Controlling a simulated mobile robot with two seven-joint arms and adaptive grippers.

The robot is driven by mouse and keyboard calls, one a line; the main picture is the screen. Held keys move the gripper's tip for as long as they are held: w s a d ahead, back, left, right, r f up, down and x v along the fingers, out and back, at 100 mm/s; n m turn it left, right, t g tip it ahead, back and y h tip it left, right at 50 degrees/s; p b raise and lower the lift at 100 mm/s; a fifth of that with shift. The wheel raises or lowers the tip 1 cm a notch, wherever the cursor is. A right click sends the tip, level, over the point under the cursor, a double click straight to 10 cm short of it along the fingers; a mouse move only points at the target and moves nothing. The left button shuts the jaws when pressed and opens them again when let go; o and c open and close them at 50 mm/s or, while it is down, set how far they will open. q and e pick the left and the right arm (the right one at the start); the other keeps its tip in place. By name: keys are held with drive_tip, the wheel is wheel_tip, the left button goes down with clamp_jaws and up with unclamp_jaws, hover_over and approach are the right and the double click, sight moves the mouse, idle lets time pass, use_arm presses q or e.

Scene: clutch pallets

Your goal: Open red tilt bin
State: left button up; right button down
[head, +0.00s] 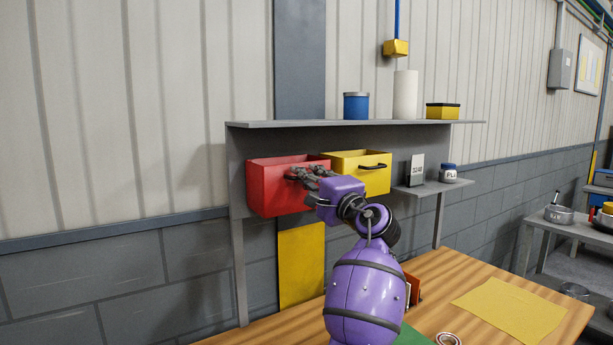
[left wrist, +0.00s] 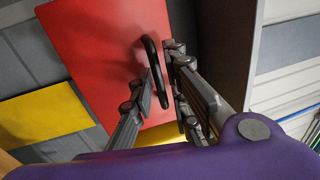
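The red tilt bin (head: 275,194) hangs on the grey back panel under the shelf, left of the yellow bin. Its red front (left wrist: 95,50) fills the upper middle of the left wrist view, with a curved black handle (left wrist: 153,68) on it. My left gripper (head: 302,173) is at the front of the red bin and covers its handle in the head view. In the left wrist view the fingers of my left gripper (left wrist: 161,72) stand on either side of the handle, with a small gap. I cannot tell whether either finger touches it. My right gripper is not in view.
The yellow bin (head: 358,178) with a black handle is close beside my left gripper. A grey shelf (head: 300,125) above holds a blue can (head: 356,106), a white roll (head: 405,95) and a yellow box (head: 443,111). The wooden table (head: 440,275) lies below.

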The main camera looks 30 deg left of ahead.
use_arm(q)
drive_tip(key=shift+w+a, duration=0.15)
drive_tip(key=shift+a, duration=0.05)
clamp_jaws()
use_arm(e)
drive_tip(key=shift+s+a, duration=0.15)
